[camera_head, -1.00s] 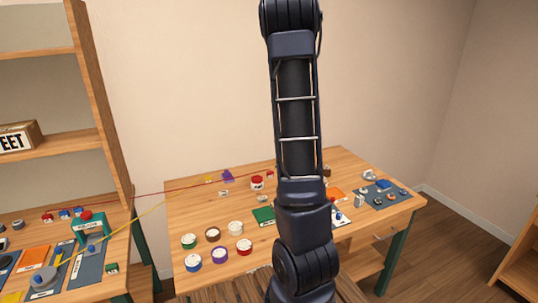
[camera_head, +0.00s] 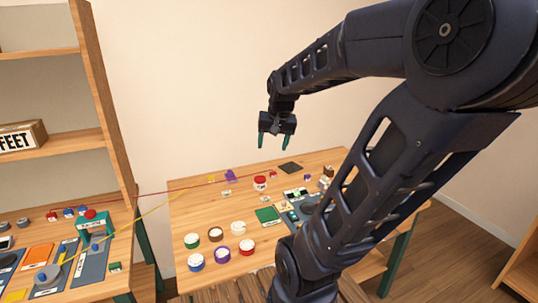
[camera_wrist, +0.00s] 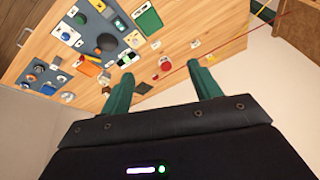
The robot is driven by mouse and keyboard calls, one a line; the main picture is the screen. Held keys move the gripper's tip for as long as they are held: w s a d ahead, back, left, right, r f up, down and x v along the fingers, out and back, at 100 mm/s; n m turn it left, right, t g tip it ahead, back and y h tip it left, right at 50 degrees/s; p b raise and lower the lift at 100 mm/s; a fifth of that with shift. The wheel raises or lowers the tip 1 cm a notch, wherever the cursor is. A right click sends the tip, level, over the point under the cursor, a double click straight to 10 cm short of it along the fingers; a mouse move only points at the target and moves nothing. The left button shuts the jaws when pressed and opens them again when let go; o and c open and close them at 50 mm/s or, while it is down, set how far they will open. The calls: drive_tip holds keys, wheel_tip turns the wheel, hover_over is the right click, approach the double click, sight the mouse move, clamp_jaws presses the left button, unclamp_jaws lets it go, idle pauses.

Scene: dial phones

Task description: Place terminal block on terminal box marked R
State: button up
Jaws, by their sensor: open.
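My gripper (camera_head: 274,142) is open and empty, high above the back of the right-hand wooden table (camera_head: 200,215), with its green fingers pointing down. In the wrist view its two fingers (camera_wrist: 160,72) stand apart with the tabletop beyond them. I cannot tell which piece is the terminal block or which box is marked R; labels are too small to read. Candidates are small pieces at the table's back: a purple piece (camera_head: 230,175), a white piece (camera_head: 227,193) and a red piece (camera_head: 273,173). A red-and-white round container (camera_head: 260,183) stands near them.
Several round coloured-rim containers (camera_head: 214,235) stand at the table's front left. A green pad (camera_head: 268,215) and a dark flat square (camera_head: 290,167) lie on the table. Red and yellow cords cross from the left table (camera_head: 120,285).

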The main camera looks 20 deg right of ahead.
drive_tip(key=s+a+n, duration=0.3)
drive_tip(key=s+a, duration=0.2)
drive_tip(key=s, duration=0.3)
drive_tip(key=shift+s+r+n+t, duration=0.3)
drive_tip(key=shift+s+r+n, duration=0.1)
